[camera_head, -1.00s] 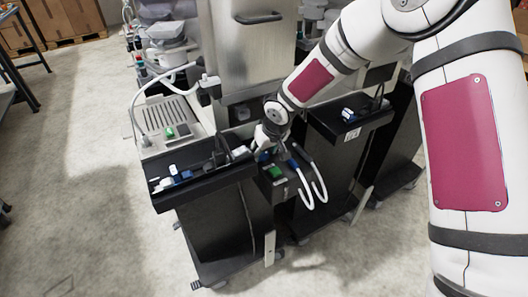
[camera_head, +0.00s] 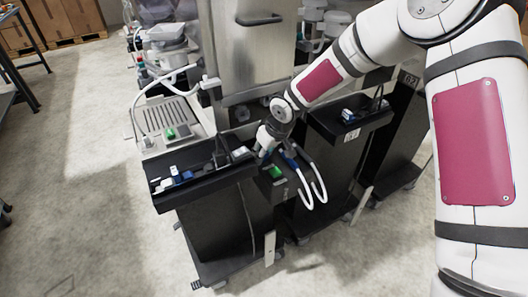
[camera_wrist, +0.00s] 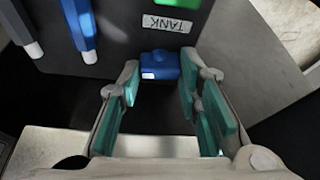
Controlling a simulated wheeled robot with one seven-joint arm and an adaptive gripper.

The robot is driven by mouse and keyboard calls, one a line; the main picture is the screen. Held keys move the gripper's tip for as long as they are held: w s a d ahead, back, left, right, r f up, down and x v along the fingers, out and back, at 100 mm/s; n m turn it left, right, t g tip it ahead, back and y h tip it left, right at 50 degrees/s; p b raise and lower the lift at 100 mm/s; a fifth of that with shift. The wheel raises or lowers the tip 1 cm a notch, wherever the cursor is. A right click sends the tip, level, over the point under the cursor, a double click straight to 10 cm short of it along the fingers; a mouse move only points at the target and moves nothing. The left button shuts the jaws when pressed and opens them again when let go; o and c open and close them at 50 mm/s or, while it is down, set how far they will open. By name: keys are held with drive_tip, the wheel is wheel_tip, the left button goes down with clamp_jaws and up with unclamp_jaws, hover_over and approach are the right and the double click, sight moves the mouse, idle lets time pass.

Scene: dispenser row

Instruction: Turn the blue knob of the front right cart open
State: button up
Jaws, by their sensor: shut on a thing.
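The blue knob (camera_wrist: 161,65) shows in the wrist view on a dark panel, just below a white label reading TANK (camera_wrist: 167,24). My gripper (camera_wrist: 159,78) has its two green-padded fingers on either side of the knob and is shut on it. In the head view my gripper (camera_head: 265,147) reaches down to the dark box on the cart, between the black trays. It largely hides the knob there.
Two blue-ended white hoses (camera_head: 309,184) hang close to the right of my gripper. A green part (camera_head: 276,172) sits on the same box. A black tray (camera_head: 207,190) stands left and another tray (camera_head: 352,125) right. The floor at left is clear.

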drive_tip(key=n, duration=0.2)
drive_tip(key=shift+w+d+n+g+y, duration=0.1)
drive_tip(key=shift+n+g+y, duration=0.2)
drive_tip(key=shift+n+g, duration=0.1)
drive_tip(key=n+b, duration=0.1)
drive_tip(key=n+g, duration=0.1)
drive_tip(key=n, duration=0.1)
drive_tip(key=shift+w+f+n+y+b, duration=0.1)
drive_tip(key=shift+f+n+y+b, duration=0.05)
drive_tip(key=shift+n+y+b, duration=0.2)
drive_tip(key=n+g+b, duration=0.2)
drive_tip(key=n+b, duration=0.1)
drive_tip(key=n, duration=0.2)
drive_tip(key=shift+g, duration=0.3)
drive_tip(key=o, duration=1.1)
drive_tip(key=shift+o, duration=0.2)
